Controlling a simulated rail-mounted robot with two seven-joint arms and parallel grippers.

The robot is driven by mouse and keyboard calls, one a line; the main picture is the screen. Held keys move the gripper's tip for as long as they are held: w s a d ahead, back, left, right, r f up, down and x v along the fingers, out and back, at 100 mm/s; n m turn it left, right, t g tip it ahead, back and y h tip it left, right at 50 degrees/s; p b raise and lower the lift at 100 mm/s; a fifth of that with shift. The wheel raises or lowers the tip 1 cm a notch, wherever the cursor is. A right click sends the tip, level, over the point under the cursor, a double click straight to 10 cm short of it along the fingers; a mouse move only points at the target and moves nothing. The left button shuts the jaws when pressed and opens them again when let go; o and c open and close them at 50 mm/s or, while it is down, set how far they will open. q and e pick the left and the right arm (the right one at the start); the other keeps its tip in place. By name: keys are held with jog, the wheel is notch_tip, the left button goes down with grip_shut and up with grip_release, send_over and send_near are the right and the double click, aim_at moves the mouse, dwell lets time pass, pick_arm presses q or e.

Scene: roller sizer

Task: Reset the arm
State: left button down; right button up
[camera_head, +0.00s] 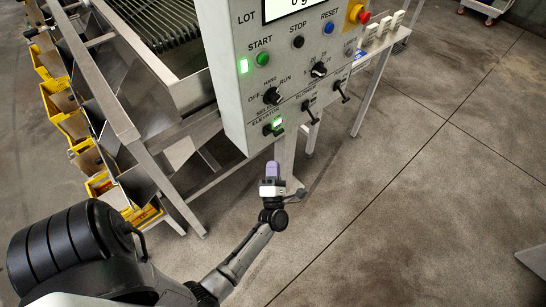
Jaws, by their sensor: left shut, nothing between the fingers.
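My left arm comes in from the lower left. Its left gripper (272,172) is shut and empty, pointing up the picture just below the control panel (233,85). It looks apart from the panel, though the exact gap is hard to judge. The panel carries a green START button (262,59), a black STOP button (298,42), a blue RESET button (328,27) and a red emergency stop knob (363,17). Below them are a selector knob (271,96) and a lit green elevator switch (274,127). My right gripper is out of view.
The roller sizer's metal frame (124,117) stands at the left, with several yellow crates (70,126) along it. A small table (373,62) with pale blocks stands behind the panel.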

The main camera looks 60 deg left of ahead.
pick_arm(q)
jog(key=shift+s+d+f, duration=0.2)
jog(key=shift+s+d, duration=0.1)
jog(key=shift+d, duration=0.15)
dwell(0.5)
